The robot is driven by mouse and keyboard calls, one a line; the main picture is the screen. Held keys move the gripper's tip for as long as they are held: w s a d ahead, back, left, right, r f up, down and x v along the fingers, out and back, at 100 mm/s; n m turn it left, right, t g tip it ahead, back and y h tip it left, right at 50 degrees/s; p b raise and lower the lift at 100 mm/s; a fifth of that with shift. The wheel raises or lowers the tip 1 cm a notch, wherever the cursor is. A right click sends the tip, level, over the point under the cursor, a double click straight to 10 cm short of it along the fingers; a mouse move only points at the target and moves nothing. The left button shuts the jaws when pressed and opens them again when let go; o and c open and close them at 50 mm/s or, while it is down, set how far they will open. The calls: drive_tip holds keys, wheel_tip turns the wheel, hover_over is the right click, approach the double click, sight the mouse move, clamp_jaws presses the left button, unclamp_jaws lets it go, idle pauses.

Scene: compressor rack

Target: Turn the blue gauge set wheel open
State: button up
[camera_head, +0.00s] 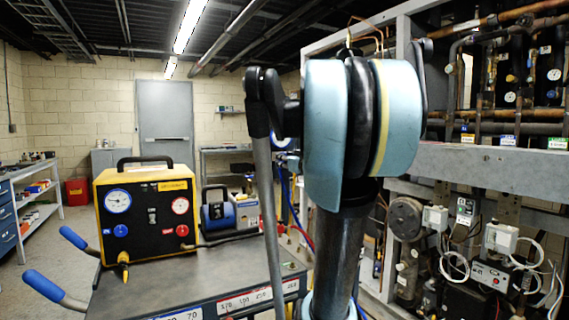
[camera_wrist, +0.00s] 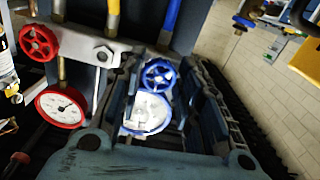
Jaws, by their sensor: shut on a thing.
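The blue wheel (camera_wrist: 158,76) of the gauge set is in the wrist view, a spoked handwheel just above the blue-rimmed gauge (camera_wrist: 146,112). My gripper (camera_wrist: 163,84) has its fingers on both sides of the blue wheel and is shut on it. The wheel's spokes show between the fingers. The red wheel (camera_wrist: 38,42) and red gauge (camera_wrist: 62,108) are to the left, clear of the fingers. In the head view my arm covers the middle, and my gripper is hidden behind it.
A grey manifold bar (camera_wrist: 92,48) joins the wheels, with yellow and blue hoses above. In the head view a yellow-black machine (camera_head: 147,212) stands on a grey cart (camera_head: 190,285) at left. The pipe-filled compressor rack (camera_head: 480,160) fills the right. Open floor shows at far left.

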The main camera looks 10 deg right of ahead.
idle(0.4)
drive_tip(key=o, duration=1.1)
drive_tip(key=shift+c, duration=0.2)
drive_tip(key=v, duration=1.2)
